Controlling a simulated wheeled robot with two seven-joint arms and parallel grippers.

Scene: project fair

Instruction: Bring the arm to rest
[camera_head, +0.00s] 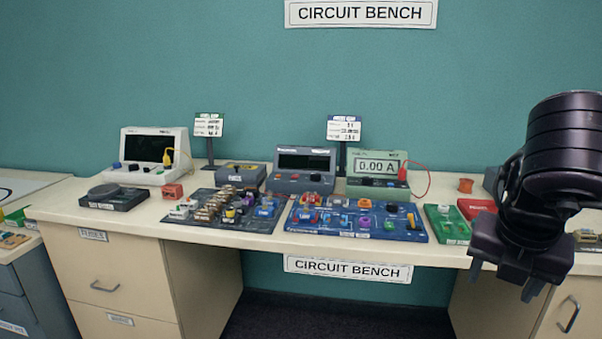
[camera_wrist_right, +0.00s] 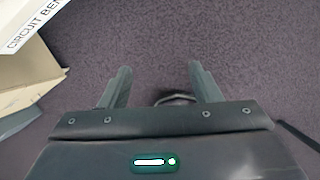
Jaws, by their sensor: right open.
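My right arm comes in at the right edge of the head view, dark and jointed. My right gripper (camera_head: 506,284) hangs at its lower end, in front of the bench's front edge, with its fingers pointing down. In the right wrist view the two fingers of the right gripper (camera_wrist_right: 157,85) stand wide apart, with only dark carpet (camera_wrist_right: 150,40) between and beyond them. The gripper is open and empty. My left gripper is in neither view.
The bench top (camera_head: 160,207) carries a blue circuit board (camera_head: 350,232), a dark parts tray (camera_head: 215,228), a meter reading 0.00 A (camera_head: 378,168) and an oscilloscope (camera_head: 150,150). A green board (camera_head: 446,228) and red box (camera_head: 474,207) lie near my right arm. Drawers (camera_head: 105,270) stand below.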

